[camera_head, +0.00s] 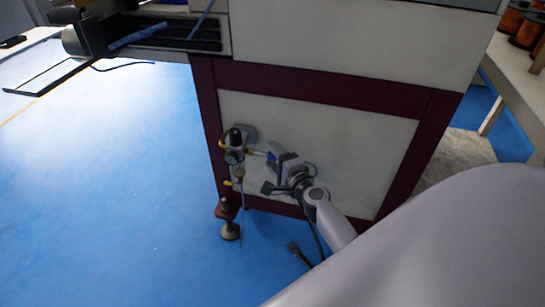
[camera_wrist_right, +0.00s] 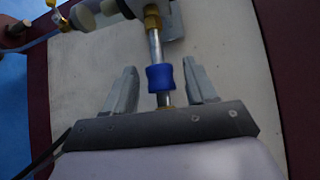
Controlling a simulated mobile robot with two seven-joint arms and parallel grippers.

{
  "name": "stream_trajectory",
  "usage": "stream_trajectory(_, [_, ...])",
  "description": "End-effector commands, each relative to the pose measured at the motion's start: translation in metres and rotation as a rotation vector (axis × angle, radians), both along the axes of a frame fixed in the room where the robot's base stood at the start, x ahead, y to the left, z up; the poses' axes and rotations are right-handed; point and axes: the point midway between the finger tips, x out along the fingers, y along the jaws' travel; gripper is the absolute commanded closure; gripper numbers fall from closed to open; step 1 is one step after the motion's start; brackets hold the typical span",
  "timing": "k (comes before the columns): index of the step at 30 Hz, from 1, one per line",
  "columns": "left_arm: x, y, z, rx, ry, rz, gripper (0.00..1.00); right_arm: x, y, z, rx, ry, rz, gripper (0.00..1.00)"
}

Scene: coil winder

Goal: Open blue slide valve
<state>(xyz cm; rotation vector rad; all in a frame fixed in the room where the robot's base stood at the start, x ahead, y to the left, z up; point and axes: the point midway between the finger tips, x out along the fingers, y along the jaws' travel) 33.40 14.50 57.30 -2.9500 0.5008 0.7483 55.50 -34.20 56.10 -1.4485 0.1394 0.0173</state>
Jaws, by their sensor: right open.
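The blue slide valve (camera_wrist_right: 160,78) is a blue sleeve on a thin metal pipe with brass fittings. In the right wrist view it lies between the two fingers of my right gripper (camera_wrist_right: 159,70), with a gap on each side. In the head view the blue sleeve (camera_head: 271,155) is small and partly hidden by my right gripper (camera_head: 275,171), which is open at the pipe on the machine's lower panel. My left gripper is not in view.
A regulator with a dark knob (camera_head: 235,138) and brass fittings joins the pipe on the left. The machine's pale panel (camera_head: 340,130) in a dark red frame stands close behind. A machine foot (camera_head: 230,231) is below. The blue floor (camera_head: 100,190) at left is clear.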

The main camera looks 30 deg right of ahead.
Motion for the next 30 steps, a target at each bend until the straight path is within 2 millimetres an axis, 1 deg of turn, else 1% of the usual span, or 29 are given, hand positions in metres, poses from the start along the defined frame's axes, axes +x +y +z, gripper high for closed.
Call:
stream_trajectory(1, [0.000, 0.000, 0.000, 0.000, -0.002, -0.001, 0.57, 0.004, 0.000, 0.000, -0.001, -0.001, 0.000, 0.44])
stream_trajectory(4, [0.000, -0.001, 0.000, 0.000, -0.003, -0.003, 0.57, 0.008, -0.001, -0.001, -0.002, 0.000, 0.000, 0.44])
stream_trajectory(13, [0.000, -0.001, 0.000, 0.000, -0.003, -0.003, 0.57, 0.009, -0.001, -0.001, -0.002, 0.000, 0.000, 0.44])
stream_trajectory(14, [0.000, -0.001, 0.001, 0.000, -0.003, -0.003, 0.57, 0.009, -0.001, -0.001, -0.002, 0.000, 0.000, 0.54])
stream_trajectory(15, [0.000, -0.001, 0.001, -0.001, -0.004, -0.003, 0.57, 0.009, -0.001, -0.001, -0.002, 0.000, 0.000, 0.67])
stream_trajectory(17, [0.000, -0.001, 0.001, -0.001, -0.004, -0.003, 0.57, 0.009, -0.001, -0.001, -0.002, 0.000, 0.000, 0.86])
stream_trajectory(18, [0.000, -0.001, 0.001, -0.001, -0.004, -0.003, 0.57, 0.009, -0.001, -0.001, -0.002, 0.000, 0.000, 0.99])
stream_trajectory(23, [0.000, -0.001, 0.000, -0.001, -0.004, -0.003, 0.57, 0.011, 0.001, -0.001, -0.001, 0.000, 0.000, 1.00])
stream_trajectory(30, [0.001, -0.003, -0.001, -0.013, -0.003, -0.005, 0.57, 0.028, 0.015, -0.001, 0.000, 0.000, 0.000, 1.00])
